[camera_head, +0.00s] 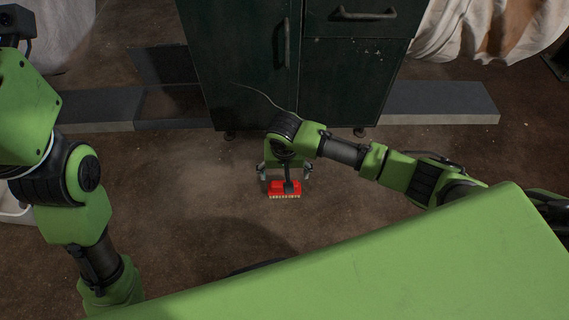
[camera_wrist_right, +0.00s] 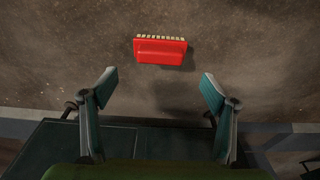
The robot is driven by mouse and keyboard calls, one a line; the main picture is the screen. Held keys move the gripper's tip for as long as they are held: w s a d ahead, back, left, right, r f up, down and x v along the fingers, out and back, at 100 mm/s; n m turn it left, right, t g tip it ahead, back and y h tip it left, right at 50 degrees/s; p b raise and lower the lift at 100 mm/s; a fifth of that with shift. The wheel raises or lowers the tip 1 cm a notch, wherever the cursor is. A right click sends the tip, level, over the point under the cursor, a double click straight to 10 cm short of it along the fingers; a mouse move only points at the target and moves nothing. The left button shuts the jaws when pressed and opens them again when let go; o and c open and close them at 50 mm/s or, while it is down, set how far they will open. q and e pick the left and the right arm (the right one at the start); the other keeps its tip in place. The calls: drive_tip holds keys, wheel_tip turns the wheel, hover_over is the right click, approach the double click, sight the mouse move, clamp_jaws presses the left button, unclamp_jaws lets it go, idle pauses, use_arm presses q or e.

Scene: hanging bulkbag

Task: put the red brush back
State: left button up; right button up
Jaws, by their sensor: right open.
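The red brush (camera_head: 285,188), a red block with a row of pale bristles, shows below my right gripper (camera_head: 286,172) in the head view. In the right wrist view the brush (camera_wrist_right: 160,51) lies beyond the fingertips, centred between them and apart from both. My right gripper (camera_wrist_right: 158,78) is open and empty, with its two fingers spread wide. The brush is against the brown floor; I cannot tell whether it lies flat or on its side. My left arm comes down at the left, and its gripper is out of view.
A dark green cabinet (camera_head: 245,65) with metal handles stands just behind my right gripper. Low grey slabs (camera_head: 440,103) lie on both sides of it. Pale cloth (camera_head: 470,30) hangs at the back right. The brown floor (camera_head: 170,200) left of the brush is clear.

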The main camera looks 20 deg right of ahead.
wheel_tip(320, 180, up, 2)
drive_tip(key=shift+s+r+p, duration=0.1)
drive_tip(key=shift+s+p, duration=0.05)
drive_tip(key=shift+p, duration=0.3)
drive_tip(key=shift+a, duration=0.1)
